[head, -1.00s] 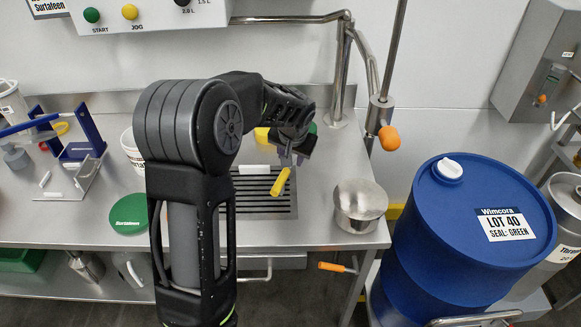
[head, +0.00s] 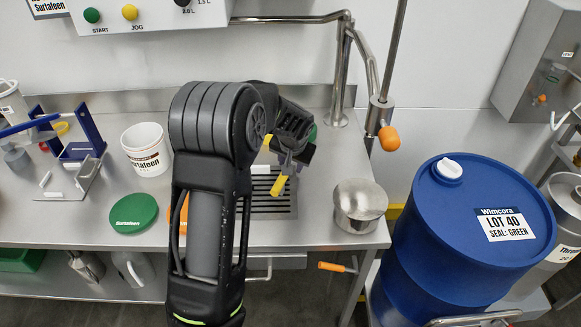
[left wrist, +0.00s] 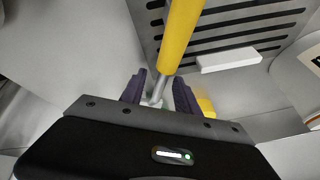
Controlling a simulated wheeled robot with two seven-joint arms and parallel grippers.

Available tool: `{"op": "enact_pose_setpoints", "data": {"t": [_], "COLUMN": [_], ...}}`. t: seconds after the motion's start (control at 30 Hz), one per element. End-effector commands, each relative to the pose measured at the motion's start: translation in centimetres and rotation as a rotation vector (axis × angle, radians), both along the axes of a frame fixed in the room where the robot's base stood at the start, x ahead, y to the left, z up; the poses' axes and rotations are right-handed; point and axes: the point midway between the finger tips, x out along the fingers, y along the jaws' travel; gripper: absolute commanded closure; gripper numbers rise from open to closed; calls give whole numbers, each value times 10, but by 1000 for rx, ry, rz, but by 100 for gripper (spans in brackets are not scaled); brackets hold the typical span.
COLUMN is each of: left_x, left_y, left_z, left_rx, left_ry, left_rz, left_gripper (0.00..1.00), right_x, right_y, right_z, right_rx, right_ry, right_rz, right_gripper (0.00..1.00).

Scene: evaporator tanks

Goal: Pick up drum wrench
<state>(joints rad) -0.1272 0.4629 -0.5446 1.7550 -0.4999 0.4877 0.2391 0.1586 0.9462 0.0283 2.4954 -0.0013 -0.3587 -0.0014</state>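A yellow-handled tool with a metal shank, likely the drum wrench (head: 279,186), is over the dark slotted grate on the counter. In the left wrist view its handle (left wrist: 180,35) runs to the top edge and its thin shank comes down between my fingers. My left gripper (head: 290,160) is at the tool's upper end in the head view. In the left wrist view the left gripper's dark fingers (left wrist: 160,90) stand apart, with the shank between them and gaps visible. The shank's far end is hidden. My right gripper is not in view.
A white block (left wrist: 228,60) lies at the grate (head: 262,205). A steel pot (head: 360,205) stands to its right. A white bucket (head: 146,150) and green lid (head: 133,213) are left of my arm. An orange-handled valve (head: 388,137) hangs above. A blue drum (head: 470,230) stands right.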

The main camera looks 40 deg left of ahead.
Motion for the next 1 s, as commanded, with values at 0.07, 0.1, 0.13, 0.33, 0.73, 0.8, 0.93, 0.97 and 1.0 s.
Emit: {"op": "enact_pose_setpoints", "data": {"t": [0.07,0.1,0.13,0.33,0.73,0.8,0.93,0.97,1.0], "left_x": [0,0,0,0,0,0,0,0,0], "left_y": [0,0,0,0,0,0,0,0,0], "left_z": [0,0,0,0,0,0,0,0,0], "left_rx": [0,0,0,0,0,0,0,0,0], "left_ry": [0,0,0,0,0,0,0,0,0], "left_rz": [0,0,0,0,0,0,0,0,0], "left_gripper": [67,70,73,89,100,100,100,100,100], "right_x": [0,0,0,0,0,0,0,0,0], "right_y": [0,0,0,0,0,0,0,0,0], "right_z": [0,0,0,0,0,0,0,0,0], "right_rx": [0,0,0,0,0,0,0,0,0], "right_ry": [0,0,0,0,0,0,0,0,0], "right_rz": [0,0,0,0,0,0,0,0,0], "right_gripper": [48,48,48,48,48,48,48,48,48]}}
